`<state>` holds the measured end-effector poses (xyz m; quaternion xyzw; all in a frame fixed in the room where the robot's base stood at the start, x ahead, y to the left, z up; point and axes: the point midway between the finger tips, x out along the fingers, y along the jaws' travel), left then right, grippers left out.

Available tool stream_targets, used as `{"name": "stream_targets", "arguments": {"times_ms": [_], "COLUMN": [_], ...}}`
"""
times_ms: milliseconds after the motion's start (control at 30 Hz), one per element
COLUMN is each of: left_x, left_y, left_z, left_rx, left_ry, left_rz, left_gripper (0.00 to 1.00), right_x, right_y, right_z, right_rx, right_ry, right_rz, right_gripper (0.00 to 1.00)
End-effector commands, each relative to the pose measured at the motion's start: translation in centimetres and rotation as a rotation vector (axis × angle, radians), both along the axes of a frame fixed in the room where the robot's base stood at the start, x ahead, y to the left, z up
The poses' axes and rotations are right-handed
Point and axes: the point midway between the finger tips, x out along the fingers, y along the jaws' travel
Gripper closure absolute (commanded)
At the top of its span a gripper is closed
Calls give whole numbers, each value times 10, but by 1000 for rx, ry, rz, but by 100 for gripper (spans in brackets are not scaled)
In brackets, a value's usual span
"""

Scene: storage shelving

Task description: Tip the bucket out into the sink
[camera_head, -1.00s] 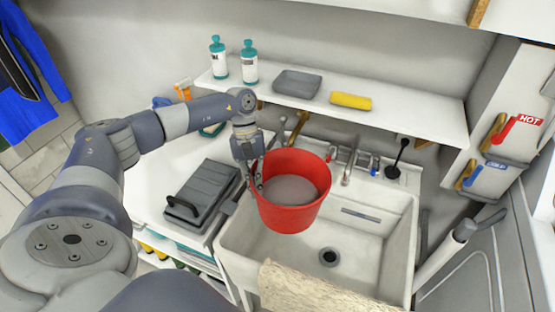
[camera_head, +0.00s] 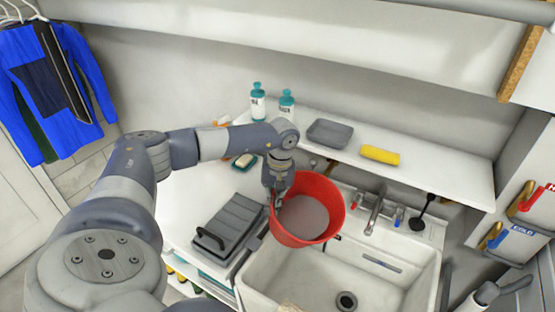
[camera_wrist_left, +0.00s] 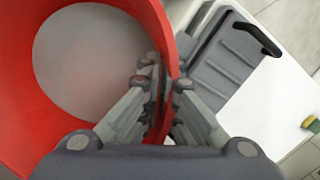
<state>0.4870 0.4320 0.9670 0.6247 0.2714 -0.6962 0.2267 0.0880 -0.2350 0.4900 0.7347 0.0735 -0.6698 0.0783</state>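The red bucket (camera_head: 333,203) hangs above the left back part of the white sink (camera_head: 274,277) in the head view. It is nearly upright, with its mouth tilted a little toward the camera, and holds a grey content (camera_head: 303,218). My left gripper (camera_head: 279,196) is shut on the bucket's left rim. In the left wrist view the gripper's fingers (camera_wrist_left: 163,95) pinch the red wall (camera_wrist_left: 18,95) from both sides. The drain (camera_head: 346,301) shows at the sink's bottom.
A tap (camera_head: 376,208) stands behind the sink, right of the bucket. A dark grey case (camera_head: 231,224) lies on the white counter to the left. Above, a shelf (camera_head: 435,177) holds two bottles, a grey tray (camera_head: 330,133) and a yellow roll (camera_head: 380,155).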

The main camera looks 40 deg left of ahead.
Motion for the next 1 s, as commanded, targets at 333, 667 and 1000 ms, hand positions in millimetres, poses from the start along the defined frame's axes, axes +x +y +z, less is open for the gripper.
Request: {"name": "stream_targets", "arguments": {"times_ms": [333,667,1000], "left_x": [7,11,3], "left_y": [22,33,3], "left_z": [23,36,31], "left_rx": [172,347,606], "left_ry": [-54,-103,-185], "left_rz": [-1,-9,-7], "left_gripper": [100,100,100], "right_x": [0,0,0], "right_y": [0,0,1], "right_z": [17,21,16], "right_rx": [0,0,1], "right_ry": [0,0,-1], "right_rz": [0,0,-1], "right_gripper": [72,72,72]}}
